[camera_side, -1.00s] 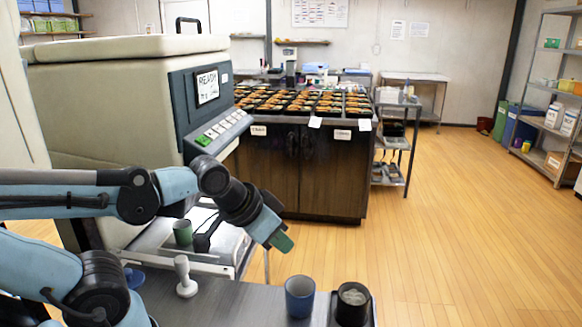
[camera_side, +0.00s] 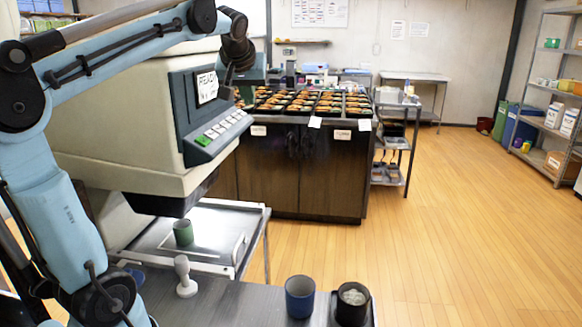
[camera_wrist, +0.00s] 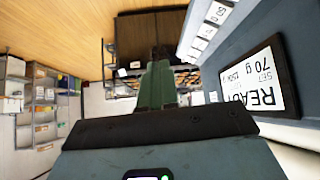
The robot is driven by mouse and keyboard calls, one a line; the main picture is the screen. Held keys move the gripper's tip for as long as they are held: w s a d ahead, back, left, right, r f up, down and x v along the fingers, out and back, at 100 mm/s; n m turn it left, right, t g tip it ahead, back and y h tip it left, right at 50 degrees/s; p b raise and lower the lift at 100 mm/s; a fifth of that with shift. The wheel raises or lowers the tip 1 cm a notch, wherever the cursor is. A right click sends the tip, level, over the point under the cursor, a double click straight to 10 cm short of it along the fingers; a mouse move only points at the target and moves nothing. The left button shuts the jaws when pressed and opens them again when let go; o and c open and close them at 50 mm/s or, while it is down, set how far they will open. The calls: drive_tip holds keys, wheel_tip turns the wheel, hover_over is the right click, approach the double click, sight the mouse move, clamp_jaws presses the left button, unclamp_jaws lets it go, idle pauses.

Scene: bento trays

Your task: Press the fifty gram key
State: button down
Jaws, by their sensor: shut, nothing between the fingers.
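A row of white keys (camera_side: 225,125) with a green key (camera_side: 203,140) at its near end runs along the sloped panel of the large beige machine (camera_side: 120,100). In the wrist view a white key (camera_wrist: 218,12) at the top edge seems to read "50 g"; other white keys (camera_wrist: 198,45) follow it, too small to read. The machine's display (camera_wrist: 258,90) shows READY and 70 g, upside down there.
A green cup (camera_side: 183,232) stands on the metal tray (camera_side: 225,222) below the machine. A white knobbed tool (camera_side: 184,280), a blue cup (camera_side: 299,297) and a black cup (camera_side: 352,305) stand on the front bench. Bento trays (camera_side: 310,102) cover the dark cabinet (camera_side: 310,170) behind.

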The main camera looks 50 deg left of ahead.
sight(218, 130)
drive_tip(key=shift+n+g+y, duration=0.4)
drive_tip(key=shift+n, duration=0.3)
drive_tip(key=a, duration=0.1)
drive_tip(key=a+r, duration=0.2)
drive_tip(key=shift+s+a+r, duration=0.2)
drive_tip(key=shift+s+a, duration=0.05)
drive_tip(key=shift+a, duration=0.1)
drive_tip(key=shift+s+a+f, duration=0.5)
drive_tip(key=shift+f, duration=0.8)
drive_tip(key=shift+s+a+f, duration=0.5)
drive_tip(key=shift+s+f, duration=0.05)
drive_tip(key=shift+f, duration=0.7)
drive_tip(key=shift+s+a+f, duration=0.5)
drive_tip(key=shift+f, duration=0.8)
drive_tip(key=shift+s+a+f, duration=0.2)
drive_tip(key=shift+f, duration=0.2)
